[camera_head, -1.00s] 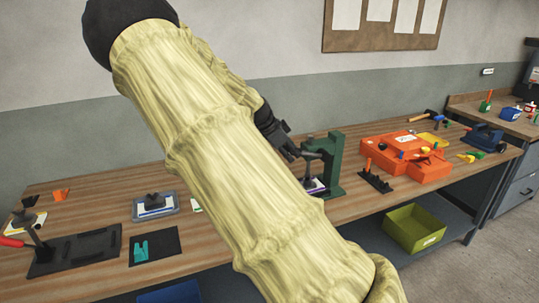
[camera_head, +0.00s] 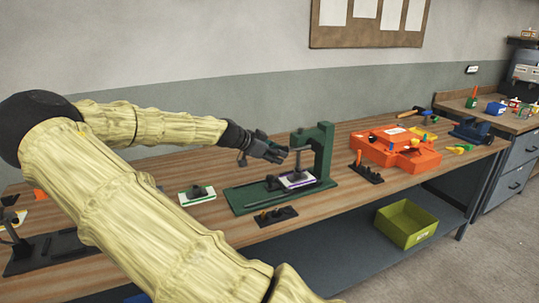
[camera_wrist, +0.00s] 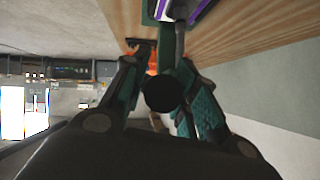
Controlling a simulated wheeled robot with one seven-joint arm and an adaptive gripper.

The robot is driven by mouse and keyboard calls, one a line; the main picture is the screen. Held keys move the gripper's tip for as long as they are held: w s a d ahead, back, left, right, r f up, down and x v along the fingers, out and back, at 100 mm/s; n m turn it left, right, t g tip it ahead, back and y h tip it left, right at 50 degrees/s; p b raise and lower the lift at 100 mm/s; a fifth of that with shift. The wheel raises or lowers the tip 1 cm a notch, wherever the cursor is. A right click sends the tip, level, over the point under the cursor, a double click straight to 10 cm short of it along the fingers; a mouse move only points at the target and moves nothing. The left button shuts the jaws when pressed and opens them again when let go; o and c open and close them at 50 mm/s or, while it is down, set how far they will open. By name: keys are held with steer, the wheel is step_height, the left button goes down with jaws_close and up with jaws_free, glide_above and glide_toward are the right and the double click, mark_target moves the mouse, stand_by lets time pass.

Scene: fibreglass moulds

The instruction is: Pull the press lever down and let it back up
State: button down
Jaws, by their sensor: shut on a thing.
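The green press (camera_head: 326,152) stands upright on its green base on the workbench. A purple-edged white block (camera_head: 297,180) lies under its ram. My gripper (camera_head: 281,153) is at the left of the press head, by the press lever (camera_head: 298,150). In the wrist view my gripper (camera_wrist: 158,92) has its two teal-padded fingers on either side of the lever's round black knob (camera_wrist: 161,95) and is shut on it. The press column also shows at the top of the wrist view. In the head view the fingers largely hide the knob.
An orange mould case (camera_head: 402,158) and a black rack (camera_head: 367,174) stand right of the press. A yellow-green bin (camera_head: 405,224) sits on the lower shelf.

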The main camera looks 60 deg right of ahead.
steer(key=shift+s+a+f, duration=0.15)
steer(key=shift+s+f, duration=0.1)
steer(key=shift+f, duration=0.4)
steer(key=c, duration=1.2)
jaws_free()
steer(key=shift+o, duration=0.3)
steer(key=shift+w+d, duration=0.1)
steer(key=shift+d, duration=0.1)
steer(key=shift+a+r, duration=0.1)
steer(key=shift+r, duration=0.2)
steer(key=shift+w+a+r, duration=0.3)
steer(key=shift+w+a, duration=0.1)
steer(key=v, duration=1)
steer(key=shift+a, duration=0.25)
